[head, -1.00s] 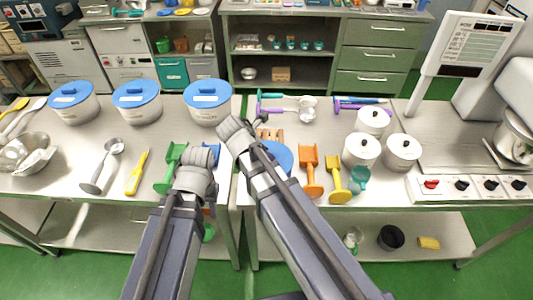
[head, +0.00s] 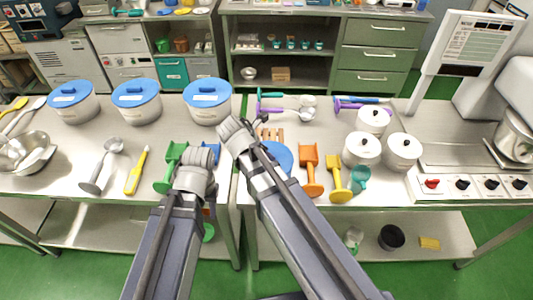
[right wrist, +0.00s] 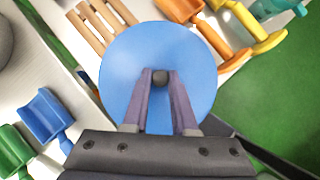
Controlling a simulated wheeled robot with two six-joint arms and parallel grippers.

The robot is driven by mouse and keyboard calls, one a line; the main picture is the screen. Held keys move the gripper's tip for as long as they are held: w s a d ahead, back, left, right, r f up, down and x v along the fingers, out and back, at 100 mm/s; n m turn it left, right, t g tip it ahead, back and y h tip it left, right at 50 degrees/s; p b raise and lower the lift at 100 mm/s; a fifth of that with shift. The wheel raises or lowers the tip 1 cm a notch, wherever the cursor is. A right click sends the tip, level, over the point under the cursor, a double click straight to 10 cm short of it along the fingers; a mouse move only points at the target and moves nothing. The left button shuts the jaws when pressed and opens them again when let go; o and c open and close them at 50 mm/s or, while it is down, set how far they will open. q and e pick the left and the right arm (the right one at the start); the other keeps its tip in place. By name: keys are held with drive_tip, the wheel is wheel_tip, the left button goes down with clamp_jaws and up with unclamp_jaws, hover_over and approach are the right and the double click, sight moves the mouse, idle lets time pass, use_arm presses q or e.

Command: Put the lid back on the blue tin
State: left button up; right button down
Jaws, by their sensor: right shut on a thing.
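A round blue lid (right wrist: 160,45) with a dark knob (right wrist: 160,78) fills the middle of the right wrist view. My right gripper (right wrist: 160,80) is shut on this knob. In the head view, part of the blue disc (head: 280,154) shows behind my right arm, between the wooden rack and the orange scoop. The tin's walls do not show, so I cannot tell whether the lid rests on anything. My left gripper (head: 195,165) is near the green and blue scoops, left of the lid; its fingers are hidden.
A slatted wooden rack (head: 270,134) lies behind the lid. An orange scoop (head: 311,172) and a yellow scoop (head: 337,180) lie to its right. White lidded pots (head: 361,150) stand farther right. Several blue-lidded pots (head: 208,102) stand on the left table. A blue scoop (right wrist: 44,115) lies nearby.

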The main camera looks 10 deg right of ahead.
drive_tip(key=shift+f, duration=0.2)
idle(0.5)
drive_tip(key=c, duration=0.6)
unclamp_jaws()
drive_tip(key=shift+c, duration=0.2)
drive_tip(key=shift+o, duration=0.3)
drive_tip(key=o, duration=0.5)
drive_tip(key=shift+r, duration=0.1)
drive_tip(key=shift+r+p, duration=3.4)
drive_tip(key=shift+r, duration=0.1)
